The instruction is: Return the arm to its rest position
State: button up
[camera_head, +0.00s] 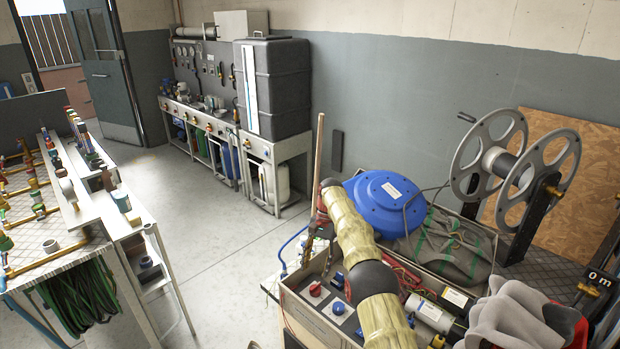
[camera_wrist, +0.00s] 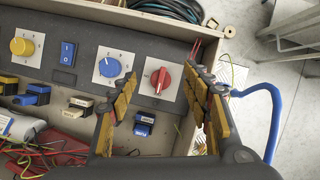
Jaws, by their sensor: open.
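My arm (camera_head: 356,240), with tan segments and dark joints, reaches up over the workbench in the head view. My gripper (camera_wrist: 163,74) is open and empty in the wrist view, its yellow-padded fingers apart. It hangs over a dark control panel (camera_wrist: 135,48) in a wooden box. The red knob (camera_wrist: 161,80) shows between the fingertips; whether they touch it I cannot tell. The blue knob (camera_wrist: 110,67) is left of it, then a blue rocker switch (camera_wrist: 67,53) and a yellow knob (camera_wrist: 22,46). In the head view, the gripper is partly hidden behind the arm.
A blue hose reel (camera_head: 385,203) and a large grey reel (camera_head: 512,160) stand close to the arm's right. A blue hose (camera_wrist: 268,105) curves beside the box. A pipe-fitting bench (camera_head: 70,255) is at left. The floor (camera_head: 225,240) between is clear.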

jog(key=s+d+r+n+t, duration=0.1)
jog(key=s+d+r, duration=0.15)
jog(key=r, duration=0.55)
jog(key=s+d+r+t, duration=0.15)
jog(key=s+r, duration=0.25)
jog(key=r, duration=0.5)
jog(key=s+d+r+n+t, duration=0.1)
jog(key=s+d+r, duration=0.2)
jog(key=r, duration=0.5)
jog(key=s+d+r+n+t+h, duration=0.1)
jog(key=s+d+r, duration=0.1)
jog(key=s+r, duration=0.35)
jog(key=s+d+r+t, duration=0.1)
jog(key=s+d+r, duration=0.1)
jog(key=s, duration=0.6)
jog(key=s+d+f+n+t, duration=0.1)
jog(key=s+f, duration=0.1)
jog(key=s, duration=0.6)
jog(key=s+d+f+n+t, duration=0.1)
jog(key=s+d+f, duration=0.1)
jog(key=s, duration=0.7)
jog(key=s+d+f+t+h, duration=0.1)
jog(key=s+f+t, duration=0.1)
jog(key=s, duration=0.7)
jog(key=shift+s+d+f+n, duration=0.15)
jog(key=shift+d+f+n, duration=0.25)
jog(key=shift+f, duration=0.05)
